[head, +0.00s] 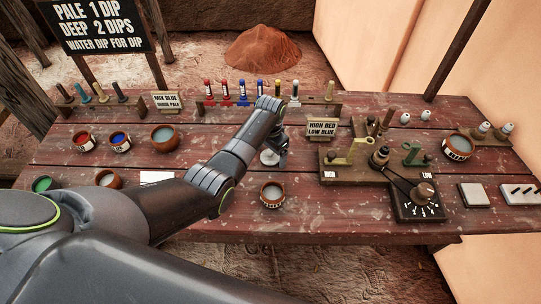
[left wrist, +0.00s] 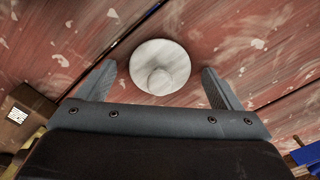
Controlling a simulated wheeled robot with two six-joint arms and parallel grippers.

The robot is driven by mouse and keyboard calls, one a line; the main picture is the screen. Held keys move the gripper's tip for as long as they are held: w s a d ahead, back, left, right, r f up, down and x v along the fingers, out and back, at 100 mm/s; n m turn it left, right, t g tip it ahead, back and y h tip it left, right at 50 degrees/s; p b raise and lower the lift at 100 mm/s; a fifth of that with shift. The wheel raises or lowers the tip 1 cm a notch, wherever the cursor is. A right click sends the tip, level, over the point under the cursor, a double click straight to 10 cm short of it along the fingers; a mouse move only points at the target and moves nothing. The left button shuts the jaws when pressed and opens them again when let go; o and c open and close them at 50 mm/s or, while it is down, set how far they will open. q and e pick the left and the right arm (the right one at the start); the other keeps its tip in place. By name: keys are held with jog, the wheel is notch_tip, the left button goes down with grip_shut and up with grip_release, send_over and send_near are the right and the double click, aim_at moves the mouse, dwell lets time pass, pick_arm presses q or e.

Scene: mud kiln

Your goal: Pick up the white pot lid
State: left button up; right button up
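The white pot lid (left wrist: 160,62) is a round pale disc with a knob on top, lying on the red wooden table. In the left wrist view it sits between and just beyond the fingertips of my left gripper (left wrist: 160,80), which is open and empty. In the head view the lid (head: 269,157) is partly hidden beside my left gripper (head: 282,158), which points down over it. I cannot tell from these frames whether a finger touches it. My right gripper is not in view.
A small clay pot (head: 272,194) stands in front of the lid. The "High red low blue" sign (head: 322,128) and a wooden stand with levers (head: 345,172) are to the right. A rack (head: 222,103) with coloured vials is behind. Bowls (head: 165,138) stand to the left.

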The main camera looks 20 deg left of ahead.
aim_at(270, 151)
pick_arm(q)
jog(key=c, duration=1)
jog(key=shift+c, duration=0.2)
notch_tip(270, 151, up, 10)
jog(key=shift+f, duration=0.1)
jog(key=shift+r, duration=0.25)
jog(key=shift+f+p, duration=0.1)
jog(key=shift+p, duration=0.3)
